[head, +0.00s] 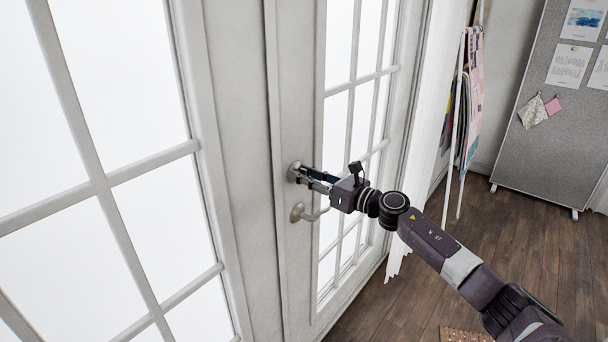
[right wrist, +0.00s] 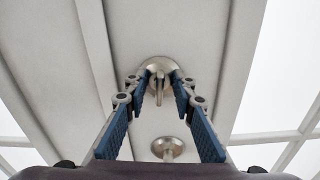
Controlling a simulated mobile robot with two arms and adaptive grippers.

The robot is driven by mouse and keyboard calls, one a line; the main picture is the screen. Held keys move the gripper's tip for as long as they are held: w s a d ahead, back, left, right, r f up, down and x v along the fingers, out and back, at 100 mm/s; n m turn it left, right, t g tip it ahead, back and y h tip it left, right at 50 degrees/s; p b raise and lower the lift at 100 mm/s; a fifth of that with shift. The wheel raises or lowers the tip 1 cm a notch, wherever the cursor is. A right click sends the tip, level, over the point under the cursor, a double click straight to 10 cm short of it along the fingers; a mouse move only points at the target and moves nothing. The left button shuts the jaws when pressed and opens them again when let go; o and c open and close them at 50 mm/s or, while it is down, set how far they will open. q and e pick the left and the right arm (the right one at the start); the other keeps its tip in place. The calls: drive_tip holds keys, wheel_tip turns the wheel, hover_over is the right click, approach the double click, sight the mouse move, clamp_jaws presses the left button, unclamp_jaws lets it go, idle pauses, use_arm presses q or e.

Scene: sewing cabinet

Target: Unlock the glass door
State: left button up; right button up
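The white glass door (head: 295,120) stands shut, with its glass panes in a white frame. A round metal lock with a small turn piece (right wrist: 159,86) is on its stile, and the lock plate shows in the head view (head: 293,168). A metal lever handle (head: 298,213) sits just below; its round plate shows in the right wrist view (right wrist: 167,148). My right gripper (head: 304,174) is at the lock. In the right wrist view its blue-padded fingers (right wrist: 161,88) stand apart on both sides of the turn piece, with gaps showing. My left gripper is out of view.
A second glazed panel (head: 105,180) fills the left side. A white curtain (head: 435,110) hangs right of the door. A rack with hanging fabric (head: 472,95) and a grey pinboard (head: 555,140) stand behind. The wooden floor (head: 500,235) at the right is mostly clear.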

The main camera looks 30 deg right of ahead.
clamp_jaws()
drive_tip(key=shift+m, duration=0.7)
drive_tip(key=m+p, duration=0.2)
drive_tip(key=m, duration=0.4)
drive_tip(key=shift+d, duration=0.1)
drive_tip(key=m+p, duration=0.2)
drive_tip(key=m, duration=0.2)
drive_tip(key=shift+m, duration=0.4)
drive_tip(key=m+p, duration=0.1)
drive_tip(key=m, duration=0.3)
drive_tip(key=shift+f+m+p, duration=0.2)
drive_tip(key=shift+m+p, duration=0.1)
drive_tip(key=shift+p, duration=0.05)
